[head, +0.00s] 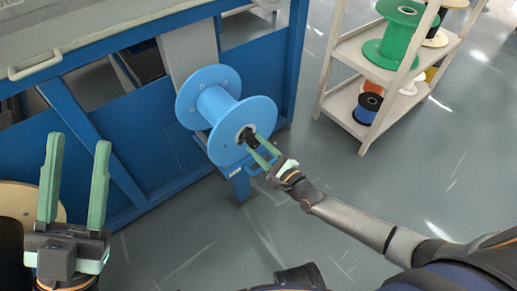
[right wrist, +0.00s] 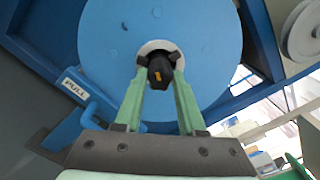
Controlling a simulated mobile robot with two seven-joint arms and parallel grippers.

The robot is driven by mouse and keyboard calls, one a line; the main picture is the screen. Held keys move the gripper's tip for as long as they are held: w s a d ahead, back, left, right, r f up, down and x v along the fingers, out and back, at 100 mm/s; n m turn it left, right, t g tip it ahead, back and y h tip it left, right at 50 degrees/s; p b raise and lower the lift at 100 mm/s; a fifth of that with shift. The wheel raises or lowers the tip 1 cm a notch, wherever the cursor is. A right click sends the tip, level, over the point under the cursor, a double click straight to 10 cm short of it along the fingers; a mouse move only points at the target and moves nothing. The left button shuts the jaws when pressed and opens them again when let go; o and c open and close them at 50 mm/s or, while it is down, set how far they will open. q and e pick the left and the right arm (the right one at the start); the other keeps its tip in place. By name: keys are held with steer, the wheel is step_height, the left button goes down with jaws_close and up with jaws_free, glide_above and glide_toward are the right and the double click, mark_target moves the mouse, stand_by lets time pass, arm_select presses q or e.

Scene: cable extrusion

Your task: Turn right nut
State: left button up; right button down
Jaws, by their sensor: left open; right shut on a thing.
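A light blue spool (head: 216,108) is mounted on the blue machine. The black nut (head: 247,137) sits at the centre of its right flange; in the right wrist view the nut (right wrist: 160,70) shows a small orange mark. My right gripper (head: 262,146) is shut on the nut, with its green fingers on either side of it; its fingers also show in the right wrist view (right wrist: 160,85). My left gripper (head: 78,165) is open and empty at the lower left, fingers pointing up, apart from the spool.
A blue handle marked PULL (right wrist: 85,105) is beside the spool. A grey shelf (head: 345,113) with a green spool (head: 393,38) and several other spools stands at the right. A wooden spool (head: 18,203) is at the lower left. The floor between is clear.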

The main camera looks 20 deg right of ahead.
steer(key=shift+m, duration=0.5)
steer(key=c, duration=0.5)
jaws_free()
steer(key=p+v, duration=0.3)
steer(key=v, duration=0.9)
steer(key=shift+s, duration=0.25)
steer(key=shift+s+d, duration=0.1)
steer(key=shift+d, duration=0.05)
